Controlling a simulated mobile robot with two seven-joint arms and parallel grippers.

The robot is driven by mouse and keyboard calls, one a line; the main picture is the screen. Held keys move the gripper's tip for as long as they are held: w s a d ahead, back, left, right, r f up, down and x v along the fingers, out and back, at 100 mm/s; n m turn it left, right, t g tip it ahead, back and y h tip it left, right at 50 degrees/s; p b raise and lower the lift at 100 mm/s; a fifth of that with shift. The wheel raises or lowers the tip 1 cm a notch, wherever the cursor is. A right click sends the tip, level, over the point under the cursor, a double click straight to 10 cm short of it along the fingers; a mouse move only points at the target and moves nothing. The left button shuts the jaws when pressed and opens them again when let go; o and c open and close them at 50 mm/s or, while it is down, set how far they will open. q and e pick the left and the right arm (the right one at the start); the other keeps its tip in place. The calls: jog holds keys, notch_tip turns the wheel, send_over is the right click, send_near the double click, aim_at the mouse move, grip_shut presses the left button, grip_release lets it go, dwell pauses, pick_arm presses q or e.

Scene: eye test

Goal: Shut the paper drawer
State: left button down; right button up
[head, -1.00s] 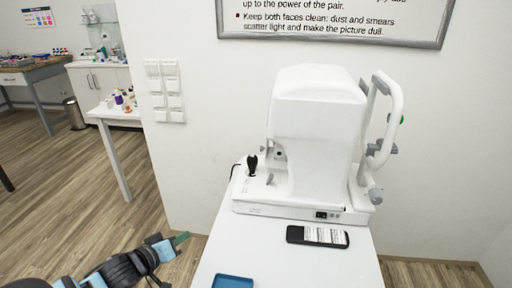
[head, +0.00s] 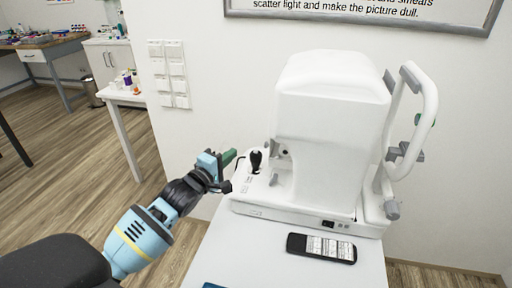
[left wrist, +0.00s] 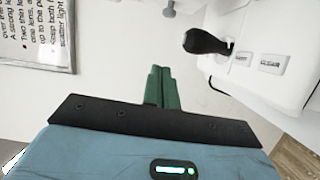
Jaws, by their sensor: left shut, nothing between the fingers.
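The white eye-test machine (head: 330,130) stands on a white table (head: 235,250) against the wall. Its base carries a black joystick (head: 256,160) and small buttons. I cannot make out a paper drawer in either view. My left gripper (head: 230,157) is just left of the base, close to the joystick, with its green fingers together and empty. In the left wrist view the shut fingers (left wrist: 161,88) point toward the wall, with the joystick (left wrist: 207,42) and labelled buttons (left wrist: 272,63) to their right. Whether the fingers touch the machine is unclear. My right gripper is out of view.
A blue tray's edge (head: 213,285) shows at the bottom. Wall switches (head: 168,75) and a side table (head: 125,98) are to the left. Open floor lies between.

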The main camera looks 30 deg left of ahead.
aim_at(291, 154)
pick_arm(q)
jog(key=w+d, duration=0.4)
jog(key=w, duration=0.4)
jog(key=shift+d, duration=0.2)
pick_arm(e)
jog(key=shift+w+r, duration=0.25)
pick_arm(q)
jog(key=shift+f, duration=0.1)
jog(key=w+d, duration=0.1)
jog(key=d, duration=0.6)
jog(key=w+d, duration=0.1)
jog(key=d, duration=0.2)
jog(key=shift+w+d, duration=0.3)
jog(key=shift+w, duration=0.05)
jog(key=shift+d, duration=0.3)
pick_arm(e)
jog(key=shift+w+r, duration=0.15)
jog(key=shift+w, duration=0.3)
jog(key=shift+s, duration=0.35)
